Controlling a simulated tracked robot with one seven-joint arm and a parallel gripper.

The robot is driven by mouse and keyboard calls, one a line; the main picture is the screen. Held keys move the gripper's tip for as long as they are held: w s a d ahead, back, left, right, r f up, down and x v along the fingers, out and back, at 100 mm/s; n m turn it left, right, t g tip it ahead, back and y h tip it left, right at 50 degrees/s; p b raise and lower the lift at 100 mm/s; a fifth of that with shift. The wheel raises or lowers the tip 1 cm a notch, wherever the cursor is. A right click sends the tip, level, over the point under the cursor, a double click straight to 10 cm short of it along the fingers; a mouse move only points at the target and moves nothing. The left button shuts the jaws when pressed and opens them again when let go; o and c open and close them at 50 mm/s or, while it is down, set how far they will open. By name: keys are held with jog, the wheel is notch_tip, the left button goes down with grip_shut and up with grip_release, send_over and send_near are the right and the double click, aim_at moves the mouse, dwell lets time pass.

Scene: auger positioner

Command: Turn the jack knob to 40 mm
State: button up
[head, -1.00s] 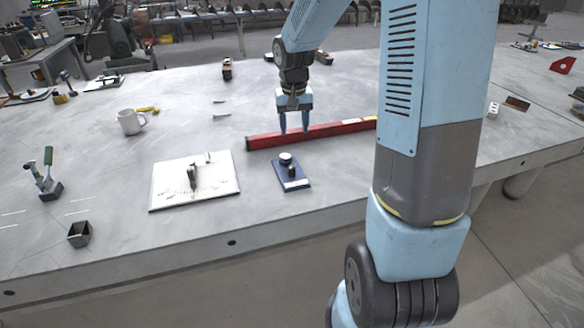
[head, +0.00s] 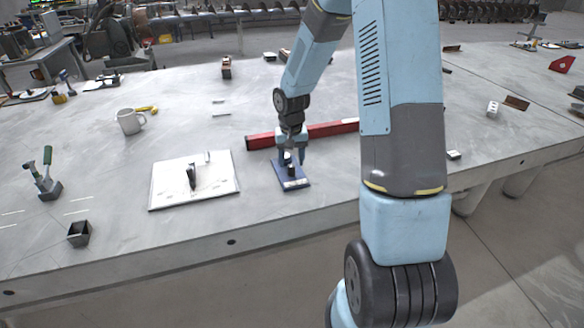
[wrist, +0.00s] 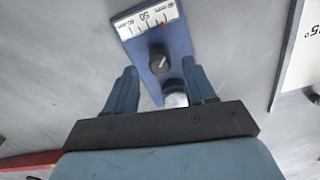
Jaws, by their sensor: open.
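The jack is a blue plate (head: 293,184) on the table, with a white scale strip (wrist: 148,19) at one end in the wrist view. The scale shows a 50 and a thin red line near it; the exact reading is too small to tell. A round black knob (wrist: 160,59) with a white mark stands on the plate. A pale silver round part (wrist: 175,99) sits beside it, nearer my palm. My gripper (wrist: 161,72) is open above the jack, with its fingertips on either side and the knob just beyond them. In the head view my gripper (head: 291,160) largely hides the knob.
A red bar (head: 330,129) lies just behind the jack. A white plate (head: 217,185) with a black pointer (head: 191,176) lies to its left. A mug (head: 129,121), a small dark open box (head: 79,233) and a green-handled tool (head: 47,170) stand farther left.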

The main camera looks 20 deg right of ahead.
aim_at(291, 165)
jog(key=shift+f, duration=1.85)
grip_shut()
